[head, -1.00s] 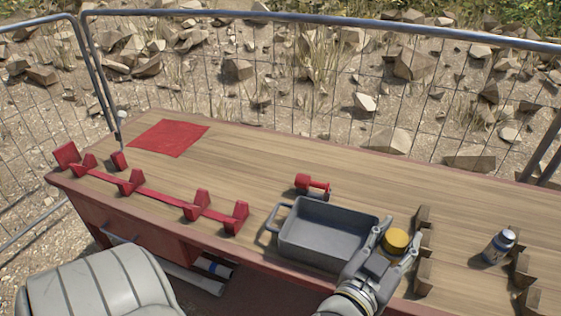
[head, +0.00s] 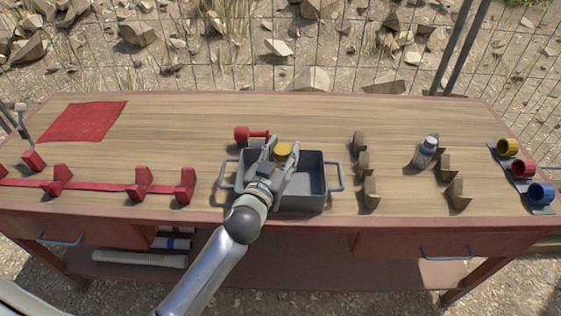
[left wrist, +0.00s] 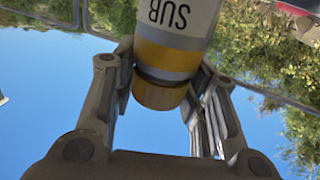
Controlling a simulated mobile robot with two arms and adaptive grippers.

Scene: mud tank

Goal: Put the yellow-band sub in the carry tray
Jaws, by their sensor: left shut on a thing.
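The yellow-band sub shows its yellow end (head: 283,149) between the fingers of my left gripper (head: 281,162) in the head view. In the left wrist view the sub (left wrist: 168,50) is a light cylinder with a yellow band, a yellow end and upside-down "SUB" lettering, and the fingers are shut on its sides. The carry tray (head: 316,208) is a grey open box with a handle at each end. The gripper and sub are over the tray's middle and back. My gripper hides part of the tray, and I cannot tell how high the sub is. My right gripper is not in view.
A red tool (head: 246,134) lies close behind the tray. A red rack (head: 140,185) runs along the left front. The bench behind the tray is mostly clear.

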